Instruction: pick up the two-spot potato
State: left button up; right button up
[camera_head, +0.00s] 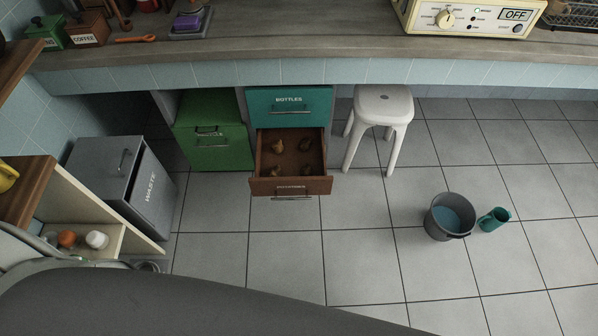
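Several small brown potatoes lie apart inside an open brown drawer (291,186) under the counter. One potato (278,145) is at the back left and another potato (305,144) at the back right. One more potato (276,171) is at the front left and another potato (307,169) at the front right. They are too small to make out any spots, so I cannot tell which is the two-spot one. Neither of my grippers is in view.
A teal bottles drawer (290,108) is above the open drawer, with a green bin (210,140) to its left. A white stool (381,110) stands close on the right. A grey bucket (437,222) and teal jug (494,219) are on the floor. A waste bin (128,185) is at left.

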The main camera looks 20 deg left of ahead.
aim_at(305, 171)
jog(key=z, duration=1.1)
jog(key=u, duration=1.45)
jog(key=i+j+z, duration=0.5)
jog(key=j+z, duration=0.15)
jog(key=i+j+z, duration=0.15)
jog(key=j+z, duration=0.15)
jog(key=j, duration=0.2)
